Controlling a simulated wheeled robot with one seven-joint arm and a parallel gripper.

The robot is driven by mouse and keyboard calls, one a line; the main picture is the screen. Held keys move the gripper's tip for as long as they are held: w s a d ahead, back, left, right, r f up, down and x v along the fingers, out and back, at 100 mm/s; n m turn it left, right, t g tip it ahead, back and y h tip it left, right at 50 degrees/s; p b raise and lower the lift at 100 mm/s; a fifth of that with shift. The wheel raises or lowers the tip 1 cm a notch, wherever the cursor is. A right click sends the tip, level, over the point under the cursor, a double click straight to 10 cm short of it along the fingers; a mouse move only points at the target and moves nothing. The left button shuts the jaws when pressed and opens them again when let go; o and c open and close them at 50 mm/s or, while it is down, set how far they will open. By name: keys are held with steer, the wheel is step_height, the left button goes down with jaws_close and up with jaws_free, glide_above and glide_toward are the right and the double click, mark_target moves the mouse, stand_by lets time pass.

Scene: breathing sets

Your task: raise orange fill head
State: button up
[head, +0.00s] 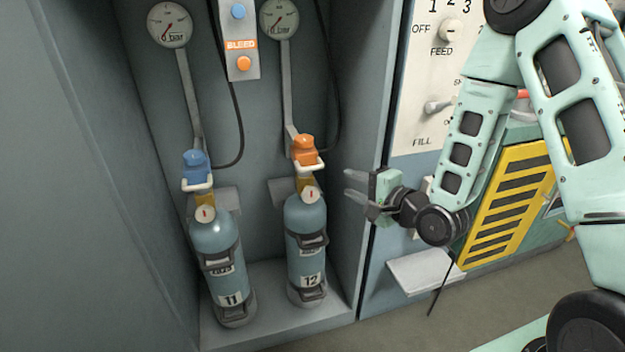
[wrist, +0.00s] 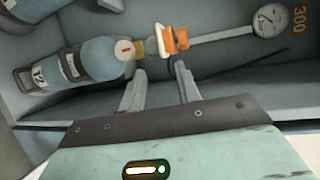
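The orange fill head (head: 305,150) sits on top of cylinder 12 (head: 306,240), with a pale U-shaped handle at its front and a grey arm running up to a gauge. In the wrist view the orange fill head (wrist: 176,40) lies sideways, just beyond the fingertips. My gripper (head: 350,184) is to the right of the fill head and a little lower, its fingers pointing left into the cabinet. The two fingers (wrist: 160,72) are apart with nothing between them. The gripper does not appear to touch the fill head or cylinder.
A blue fill head (head: 195,168) sits on cylinder 11 (head: 217,262) to the left. Two gauges (head: 170,24) and a bleed button panel (head: 238,40) are above. The cabinet's right wall edge (head: 385,130) is close to my gripper. A FEED/FILL panel (head: 430,85) is right of it.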

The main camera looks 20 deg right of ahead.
mark_target(315, 168)
steer(key=x, duration=1.4)
steer(key=shift+w+a, duration=0.15)
steer(key=shift+w, duration=0.15)
